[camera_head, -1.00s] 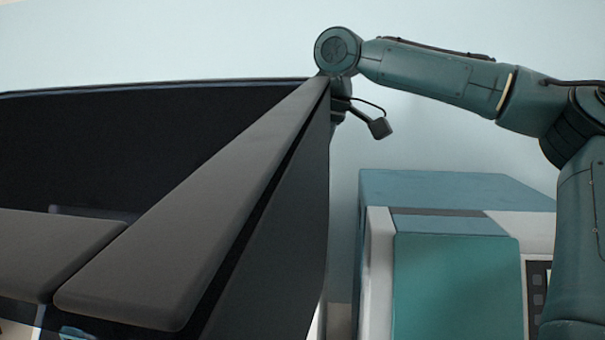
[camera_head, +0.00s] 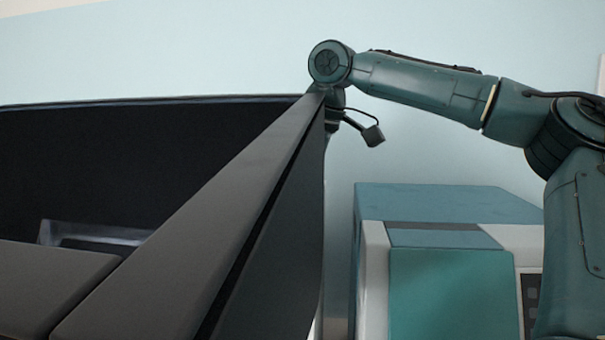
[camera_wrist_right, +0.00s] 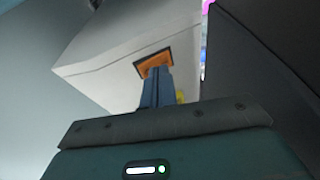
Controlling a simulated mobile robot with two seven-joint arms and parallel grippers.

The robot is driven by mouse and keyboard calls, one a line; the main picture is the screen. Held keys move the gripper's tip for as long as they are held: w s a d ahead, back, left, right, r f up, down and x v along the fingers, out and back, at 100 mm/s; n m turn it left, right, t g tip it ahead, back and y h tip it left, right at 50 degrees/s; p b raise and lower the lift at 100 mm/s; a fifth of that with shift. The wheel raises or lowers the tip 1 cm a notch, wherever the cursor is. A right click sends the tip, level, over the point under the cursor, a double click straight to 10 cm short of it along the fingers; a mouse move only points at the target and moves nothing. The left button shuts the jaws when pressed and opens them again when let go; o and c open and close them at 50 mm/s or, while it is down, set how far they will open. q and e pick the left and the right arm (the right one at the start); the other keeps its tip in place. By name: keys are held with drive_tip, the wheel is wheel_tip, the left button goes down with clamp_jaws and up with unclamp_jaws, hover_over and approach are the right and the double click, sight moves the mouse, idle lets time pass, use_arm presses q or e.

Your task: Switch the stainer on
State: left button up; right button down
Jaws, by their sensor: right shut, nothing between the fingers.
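The large machine with the dark open hood (camera_head: 215,225), seemingly the stainer, fills the left of the head view. In the head view my right arm reaches behind the hood, so this gripper is hidden there. My left gripper is not in view.
A teal and white machine (camera_head: 448,290) stands right of the hooded one, with a narrow gap between them. In the right wrist view a dark panel (camera_wrist_right: 262,70) stands close to the right of the gripper. A clear tray (camera_head: 95,236) shows inside the hood.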

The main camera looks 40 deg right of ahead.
drive_tip(key=v, duration=1.3)
